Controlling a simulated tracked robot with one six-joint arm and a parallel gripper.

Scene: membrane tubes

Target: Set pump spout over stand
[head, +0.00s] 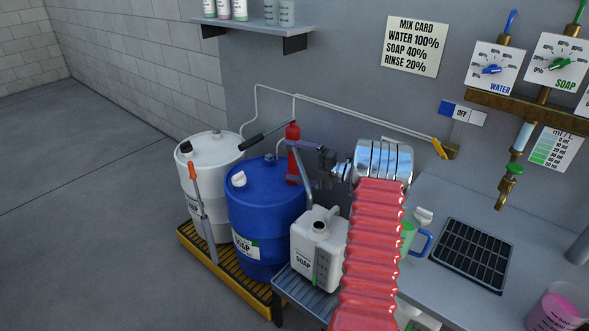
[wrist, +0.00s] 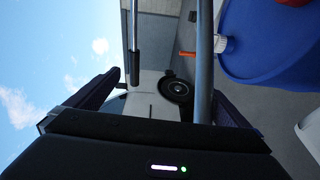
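A red hand pump (head: 293,133) with a black lever (head: 265,135) stands on the blue drum (head: 262,215). Its grey spout pipe (head: 304,184) slopes down to the right, its lower end close to the white soap jug (head: 318,250). The jug stands on a grey slatted stand (head: 290,287). My gripper (head: 304,165) is at the pipe with its fingers spread. In the wrist view, the pipe (wrist: 204,60) runs between the fingers of my gripper (wrist: 165,95), nearer the right one. The gap to the left finger is wide. My red arm hides the stand's right part.
A white drum (head: 210,175) stands left on a yellow pallet (head: 220,263) with the blue drum. A bench (head: 450,295) with a black grid (head: 473,255) and a green jug (head: 408,236) is at right. A shelf (head: 255,30) hangs above. The left floor is clear.

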